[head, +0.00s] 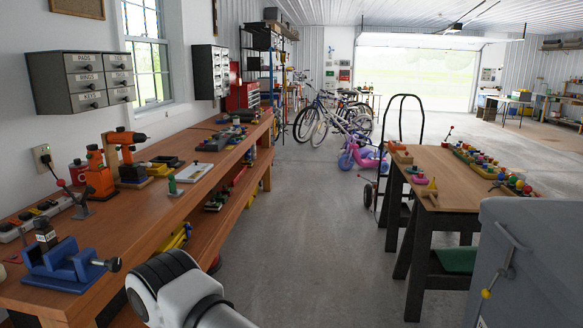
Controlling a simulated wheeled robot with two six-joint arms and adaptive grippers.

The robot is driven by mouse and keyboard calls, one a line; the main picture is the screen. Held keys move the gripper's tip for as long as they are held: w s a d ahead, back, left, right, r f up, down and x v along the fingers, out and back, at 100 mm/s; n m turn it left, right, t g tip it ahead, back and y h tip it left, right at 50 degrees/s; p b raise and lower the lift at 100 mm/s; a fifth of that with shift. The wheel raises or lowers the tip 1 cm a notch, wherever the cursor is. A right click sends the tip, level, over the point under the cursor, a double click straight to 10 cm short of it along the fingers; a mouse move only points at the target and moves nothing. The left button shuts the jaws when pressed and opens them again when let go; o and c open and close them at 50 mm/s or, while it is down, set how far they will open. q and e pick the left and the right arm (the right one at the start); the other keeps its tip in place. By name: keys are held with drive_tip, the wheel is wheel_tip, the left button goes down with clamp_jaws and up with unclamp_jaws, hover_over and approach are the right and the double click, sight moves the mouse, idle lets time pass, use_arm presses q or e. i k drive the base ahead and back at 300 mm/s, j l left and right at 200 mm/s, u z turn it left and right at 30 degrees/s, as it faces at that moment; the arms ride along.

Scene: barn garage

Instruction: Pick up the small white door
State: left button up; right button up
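A small flat white panel (191,172) lies on the wooden workbench (140,228) at the left, toward its middle. It may be the small white door, but it is too small to tell for certain. A white and dark arm link of mine (178,288) shows at the bottom, in front of the bench's near edge. No gripper fingers show in the head view, so neither gripper can be seen.
A blue vise (66,266), orange tools (100,176) and a green piece (172,184) stand on the bench. A second table (446,185) with colourful small items and a grey bin (535,260) are at right. Concrete floor between is clear; bicycles stand farther back.

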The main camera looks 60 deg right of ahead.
sight(183, 176)
drive_tip(key=z, duration=1.25)
drive_tip(key=i+l+z, duration=0.35)
drive_tip(key=i, duration=0.9)
drive_tip(key=i+z, duration=0.3)
drive_tip(key=i, duration=1)
drive_tip(key=i+l+u, duration=0.2)
drive_tip(key=i, duration=0.25)
drive_tip(key=i+u, duration=0.25)
drive_tip(key=i, duration=0.2)
drive_tip(key=i+l+u, duration=0.2)
drive_tip(key=i, duration=0.25)
drive_tip(key=i+l+u, duration=0.2)
drive_tip(key=i+l, duration=0.2)
drive_tip(key=i+l+u, duration=0.2)
drive_tip(key=u, duration=0.15)
drive_tip(key=i+l+u, duration=0.25)
drive_tip(key=u, duration=0.15)
drive_tip(key=i+l+u, duration=0.2)
drive_tip(key=l+u, duration=0.15)
drive_tip(key=i+l+u, duration=0.1)
drive_tip(key=l+u, duration=1.05)
drive_tip(key=l, duration=0.15)
drive_tip(key=l+u, duration=0.35)
drive_tip(key=l, duration=0.1)
